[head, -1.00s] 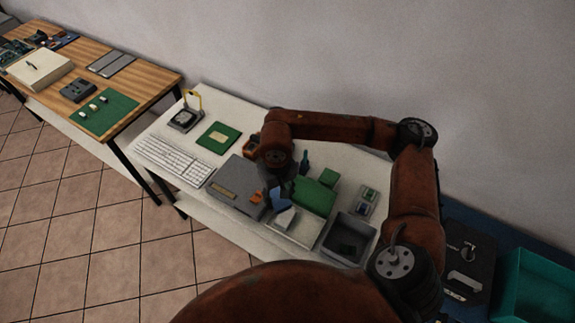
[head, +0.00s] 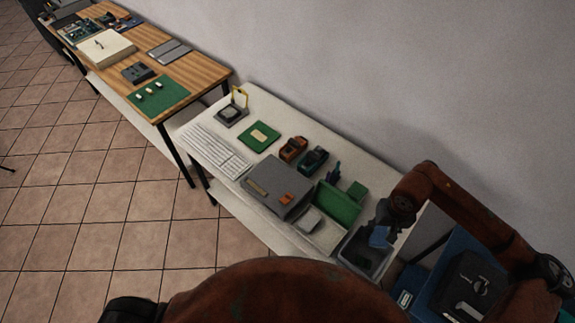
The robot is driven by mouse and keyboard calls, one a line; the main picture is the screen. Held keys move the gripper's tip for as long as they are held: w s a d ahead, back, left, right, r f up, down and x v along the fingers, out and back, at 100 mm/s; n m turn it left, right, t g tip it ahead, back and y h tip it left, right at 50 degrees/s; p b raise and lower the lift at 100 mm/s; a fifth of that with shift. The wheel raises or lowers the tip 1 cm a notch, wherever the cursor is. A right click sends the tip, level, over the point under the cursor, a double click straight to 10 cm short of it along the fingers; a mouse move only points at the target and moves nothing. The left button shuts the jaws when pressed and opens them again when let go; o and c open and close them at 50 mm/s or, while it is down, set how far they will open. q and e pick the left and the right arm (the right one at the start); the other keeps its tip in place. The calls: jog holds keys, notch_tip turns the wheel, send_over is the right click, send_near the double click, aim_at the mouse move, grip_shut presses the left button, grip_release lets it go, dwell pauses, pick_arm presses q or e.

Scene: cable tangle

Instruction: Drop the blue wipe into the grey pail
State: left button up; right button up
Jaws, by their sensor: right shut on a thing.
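The blue wipe (head: 379,236) is held in my right gripper (head: 383,224), which points down and is shut on it. The grey pail (head: 351,248) stands at the near right end of the white table. The wipe and gripper appear over the pail's opening and cover part of it. How far the wipe is above the pail, or whether its lower edge is inside, I cannot tell. My left gripper is not in view.
A grey case (head: 276,187), two small devices (head: 313,160) and a keyboard (head: 216,149) lie further left. A blue surface with a black case (head: 470,287) is at right.

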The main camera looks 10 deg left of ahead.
jog(key=shift+s+d+r+p, duration=0.4)
jog(key=shift+s+p, duration=0.3)
jog(key=shift+p, duration=0.4)
jog(key=shift+s+d+f+p, duration=0.2)
jog(key=shift+d+f+p, duration=0.05)
jog(key=shift+f+p, duration=0.05)
notch_tip(320, 180, down, 4)
jog(key=shift+f+b, duration=0.25)
jog(key=shift+b, duration=0.15)
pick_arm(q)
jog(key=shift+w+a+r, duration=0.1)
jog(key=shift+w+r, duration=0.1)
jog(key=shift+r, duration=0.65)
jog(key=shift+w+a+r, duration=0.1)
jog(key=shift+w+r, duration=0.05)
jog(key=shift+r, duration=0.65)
pick_arm(e)
jog(key=shift+f, duration=0.75)
jog(key=o, duration=1.1)
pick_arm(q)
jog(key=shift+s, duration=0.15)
